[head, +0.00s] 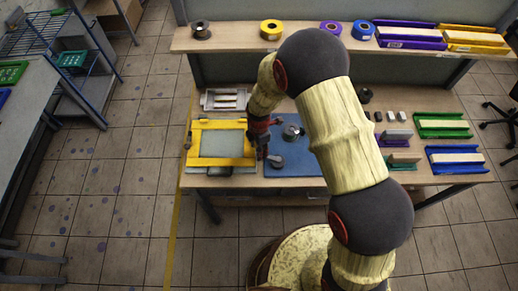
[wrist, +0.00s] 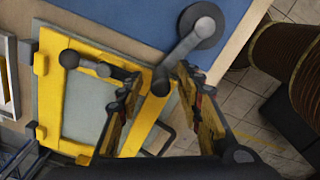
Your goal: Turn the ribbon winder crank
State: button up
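A grey crank-like part shows in the wrist view, with a round disc (wrist: 203,24) and a bar slanting down to a rounded end (wrist: 161,84). The disc lies on a blue mat (head: 310,166), close to the table's front edge; it is small in the head view (head: 277,160). My gripper (head: 262,146) is above the table, between the mat and a yellow frame. Its two fingers are apart in the wrist view (wrist: 157,88). The bar's rounded end appears between the fingertips; contact cannot be told.
The yellow frame (head: 222,124) with its grey panel lies left of the mat. Another grey round part (head: 292,131) stands farther back on the mat. A white tray (head: 210,99) is behind the frame. Green (head: 443,119) and blue (head: 456,150) bins stand at the right. A shelf with ribbon rolls (head: 271,29) runs behind.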

jog(key=shift+f, duration=0.1)
jog(key=shift+c, duration=1)
jog(key=c, duration=0.7)
grip_shut()
